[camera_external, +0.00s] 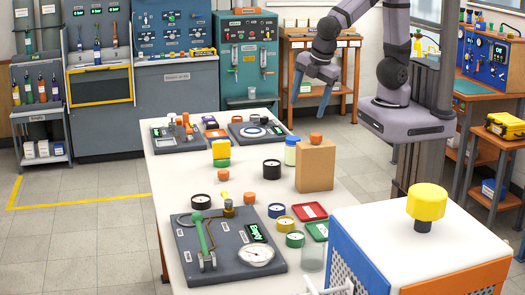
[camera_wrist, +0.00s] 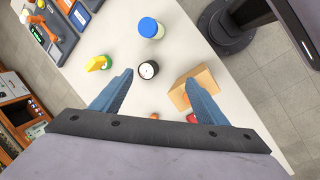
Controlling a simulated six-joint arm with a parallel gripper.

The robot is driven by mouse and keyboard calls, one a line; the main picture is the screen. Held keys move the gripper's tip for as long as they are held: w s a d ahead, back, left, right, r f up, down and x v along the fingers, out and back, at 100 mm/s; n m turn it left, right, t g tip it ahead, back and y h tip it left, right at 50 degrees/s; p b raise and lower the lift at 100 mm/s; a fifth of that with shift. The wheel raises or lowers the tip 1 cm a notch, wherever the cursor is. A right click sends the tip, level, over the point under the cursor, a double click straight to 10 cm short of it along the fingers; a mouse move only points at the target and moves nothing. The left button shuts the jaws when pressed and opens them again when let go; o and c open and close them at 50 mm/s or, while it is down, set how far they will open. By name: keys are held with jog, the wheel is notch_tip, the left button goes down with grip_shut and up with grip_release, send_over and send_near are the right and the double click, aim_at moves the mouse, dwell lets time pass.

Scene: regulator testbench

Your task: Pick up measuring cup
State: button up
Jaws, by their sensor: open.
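A clear, cup-like vessel (camera_external: 312,258) stands at the near right of the white table in the external view; it is the likeliest measuring cup, but I cannot read any markings. I cannot make it out in the wrist view. My gripper (camera_external: 310,100) hangs high above the far part of the table, its blue fingers spread and empty. In the wrist view my gripper (camera_wrist: 158,80) has a black round dial (camera_wrist: 148,70) in line between its fingertips, below it.
A grey gauge panel (camera_external: 205,272) lies at the near left. Red and green trays (camera_external: 309,211) lie near the clear vessel. A yellow-knobbed box (camera_external: 427,203) stands at the near right.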

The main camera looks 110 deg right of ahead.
jog(key=w+a+f+n+t+h+b, duration=0.1)
jog(key=w+a+f+n+t+b, duration=0.1)
jog(key=w+a+n+t+b, duration=1.2)
jog(key=s+a+r+n+t+y+b, duration=0.1)
jog(key=a+r+n+y+b, duration=0.2)
jog(key=a+n, duration=0.9)
jog(key=s+a+r+n+t+y+b, duration=0.1)
jog(key=a+n+y+b, duration=0.25)
jog(key=a, duration=1.65)
send_near(303, 247)
jog(key=w, duration=0.2)
jog(key=w+p, duration=0.1)
jog(key=shift+w+a+f+y, duration=0.1)
jog(key=shift+w+f+y, duration=0.15)
jog(key=shift+f, duration=0.1)
jog(key=shift+w+a+r+p, duration=0.15)
jog(key=shift+w+p, duration=0.3)
jog(key=shift+w, duration=1)
jog(key=shift+w+a+f+p, duration=0.15)
jog(key=shift+w+p, duration=0.2)
jog(key=shift+w, duration=0.75)
jog(key=shift+w+a+f+p, duration=0.15)
jog(key=shift+w+p, duration=0.2)
jog(key=shift+w, duration=0.75)
jog(key=shift+r, duration=0.1)
